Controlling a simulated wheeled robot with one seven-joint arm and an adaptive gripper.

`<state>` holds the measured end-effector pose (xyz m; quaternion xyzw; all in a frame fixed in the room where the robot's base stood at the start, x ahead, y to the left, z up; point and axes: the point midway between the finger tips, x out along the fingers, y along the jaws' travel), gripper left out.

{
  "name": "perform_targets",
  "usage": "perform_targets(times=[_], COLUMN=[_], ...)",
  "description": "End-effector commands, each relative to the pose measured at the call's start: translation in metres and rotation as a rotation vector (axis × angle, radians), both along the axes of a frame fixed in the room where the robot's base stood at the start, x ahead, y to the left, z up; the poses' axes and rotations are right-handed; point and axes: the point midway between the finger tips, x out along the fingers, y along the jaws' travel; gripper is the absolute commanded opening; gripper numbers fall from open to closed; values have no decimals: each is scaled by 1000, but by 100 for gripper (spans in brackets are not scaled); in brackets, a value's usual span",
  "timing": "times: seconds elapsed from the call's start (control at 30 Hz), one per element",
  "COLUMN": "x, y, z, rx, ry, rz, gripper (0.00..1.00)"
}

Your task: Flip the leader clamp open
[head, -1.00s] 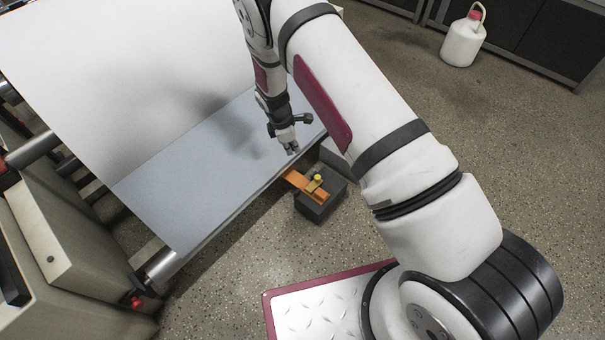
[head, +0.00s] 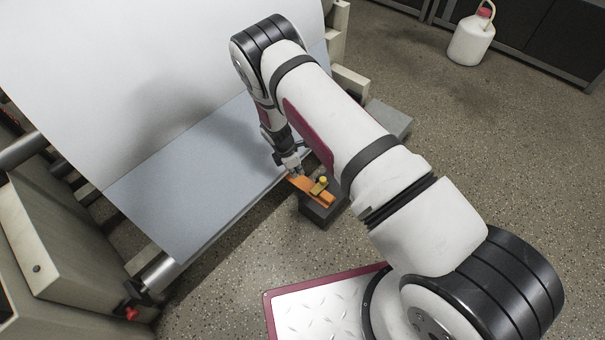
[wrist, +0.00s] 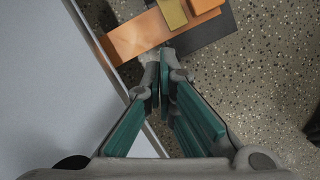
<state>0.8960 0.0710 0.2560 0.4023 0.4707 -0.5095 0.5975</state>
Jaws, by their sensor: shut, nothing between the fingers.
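The leader clamp appears to be the orange bar with a brass-yellow block and round yellow knob (head: 322,182) on top, set on a dark grey block (head: 322,214). In the wrist view the orange bar (wrist: 135,37) reaches to the edge of the grey-blue sheet, with the yellow block (wrist: 172,13) at the top. My gripper (head: 292,174) is at the sheet-side end of the bar. In the wrist view its fingertips (wrist: 161,58) are together and empty, over or just beside the bar's near edge. I cannot tell whether they touch it.
The grey-blue sheet (head: 190,185) on the machine lies left of the clamp, its edge close to my gripper. A metal roller end (head: 160,270) is at lower left. A white jug (head: 471,38) stands far off on the open floor to the right.

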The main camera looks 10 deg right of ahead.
Motion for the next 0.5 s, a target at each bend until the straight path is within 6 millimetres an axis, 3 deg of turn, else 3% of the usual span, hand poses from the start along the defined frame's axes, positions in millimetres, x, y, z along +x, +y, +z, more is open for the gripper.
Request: perform_targets(times=[0.4, 0.5], x=[1, 5], y=[-19, -31], z=[-82, -89], rx=[-1, -1], ry=[2, -1], rz=[-1, -6], gripper=[0, 0])
